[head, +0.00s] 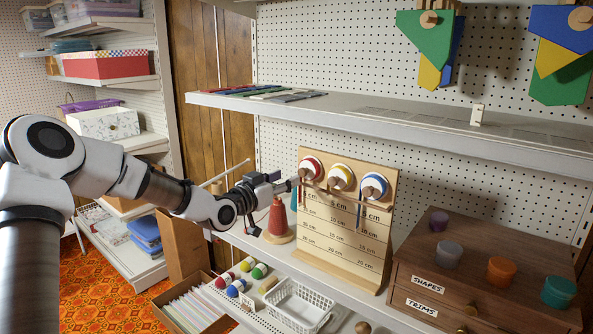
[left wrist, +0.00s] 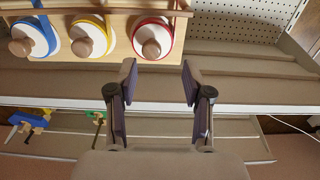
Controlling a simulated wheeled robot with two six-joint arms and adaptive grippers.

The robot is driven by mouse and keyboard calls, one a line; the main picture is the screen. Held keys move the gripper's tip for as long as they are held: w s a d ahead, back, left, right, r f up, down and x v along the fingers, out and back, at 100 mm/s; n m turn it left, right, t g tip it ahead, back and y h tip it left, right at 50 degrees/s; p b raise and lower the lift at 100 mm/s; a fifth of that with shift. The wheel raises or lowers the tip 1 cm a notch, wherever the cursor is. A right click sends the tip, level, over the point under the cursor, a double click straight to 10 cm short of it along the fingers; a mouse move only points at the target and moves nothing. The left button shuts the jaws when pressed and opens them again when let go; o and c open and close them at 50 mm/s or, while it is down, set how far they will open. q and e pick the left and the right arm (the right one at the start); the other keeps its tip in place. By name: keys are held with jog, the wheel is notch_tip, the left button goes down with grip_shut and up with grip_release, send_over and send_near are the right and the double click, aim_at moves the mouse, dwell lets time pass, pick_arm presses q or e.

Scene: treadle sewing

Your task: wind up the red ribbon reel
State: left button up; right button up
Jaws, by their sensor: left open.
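The red ribbon reel (head: 313,163) is a white disc with a red rim, leftmost of three reels on an upright wooden board (head: 343,245) with centimetre marks. In the left wrist view the red reel (left wrist: 139,47) is at top centre, with a round wooden knob (left wrist: 152,48) on its face. My left gripper (head: 296,181) is close in front of the red reel. In the left wrist view its two fingers (left wrist: 157,72) stand apart, with nothing between them, short of the knob. In the head view the gripper partly hides the reel's lower left. My right gripper is not in view.
A yellow reel (head: 341,177) and a blue reel (head: 375,186) sit to the right on the same board. A red cone spool (head: 278,218) stands left of the board, below my arm. A wooden drawer chest (head: 470,285) is at right. A shelf (head: 400,126) overhangs above.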

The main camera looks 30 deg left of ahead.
aim_at(301, 172)
pick_arm(q)
jog(key=w, duration=0.1)
jog(key=w+d+p, duration=0.1)
jog(key=w, duration=0.1)
jog(key=w+d, duration=0.1)
jog(key=w, duration=0.1)
jog(key=shift+d+r, duration=0.1)
jog(key=shift+r, duration=0.25)
jog(key=shift+w+f, duration=0.1)
jog(key=shift+w, duration=0.05)
jog(key=shift+a+f, duration=0.15)
jog(key=shift+a, duration=0.35)
jog(key=shift+c, duration=1.1)
jog(key=shift+d, duration=0.2)
grip_shut()
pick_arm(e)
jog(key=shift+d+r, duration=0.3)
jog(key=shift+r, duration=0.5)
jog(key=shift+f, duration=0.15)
